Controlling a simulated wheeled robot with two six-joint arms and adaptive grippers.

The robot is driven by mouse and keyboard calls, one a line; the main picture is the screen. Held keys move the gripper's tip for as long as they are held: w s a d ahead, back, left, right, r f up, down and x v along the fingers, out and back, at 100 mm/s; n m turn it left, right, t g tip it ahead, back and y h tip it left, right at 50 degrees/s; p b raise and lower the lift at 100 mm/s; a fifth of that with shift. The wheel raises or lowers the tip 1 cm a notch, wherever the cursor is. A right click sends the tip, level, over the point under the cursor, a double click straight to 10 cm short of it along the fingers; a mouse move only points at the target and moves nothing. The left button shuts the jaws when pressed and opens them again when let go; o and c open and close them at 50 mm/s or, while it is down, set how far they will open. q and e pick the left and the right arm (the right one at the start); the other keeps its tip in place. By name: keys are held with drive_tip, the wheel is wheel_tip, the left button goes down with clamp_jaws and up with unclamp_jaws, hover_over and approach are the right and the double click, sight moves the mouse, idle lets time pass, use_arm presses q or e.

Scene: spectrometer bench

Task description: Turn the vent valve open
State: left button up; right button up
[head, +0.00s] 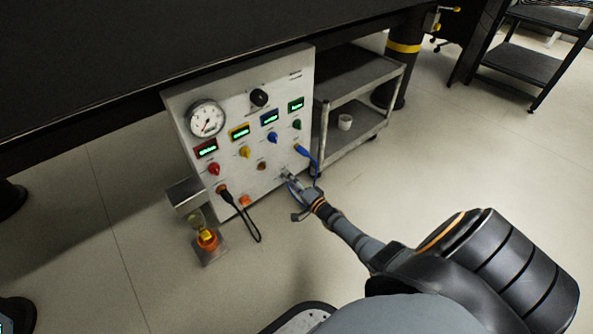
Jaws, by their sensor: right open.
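A white panel box (180,102) stands under the dark bench. It carries a round gauge (206,118), a black knob (260,97), and red (213,169), yellow (244,152), blue (273,136) and green (297,124) knobs below lit displays. The labels are too small to read, so I cannot tell which control is the vent valve. My right gripper (288,178) is open at the panel's lower right, close to its face. Its fingers hide part of the panel there, and contact cannot be told. My left gripper is not in view.
A black cable (257,231) hangs from the panel's lower left, and a blue cable (315,162) loops beside my right gripper. A small stand with an orange part (207,240) is on the floor at left.

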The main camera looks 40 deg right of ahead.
drive_tip(key=s, duration=1.1)
drive_tip(key=shift+s+d, duration=0.3)
drive_tip(key=shift+d, duration=0.15)
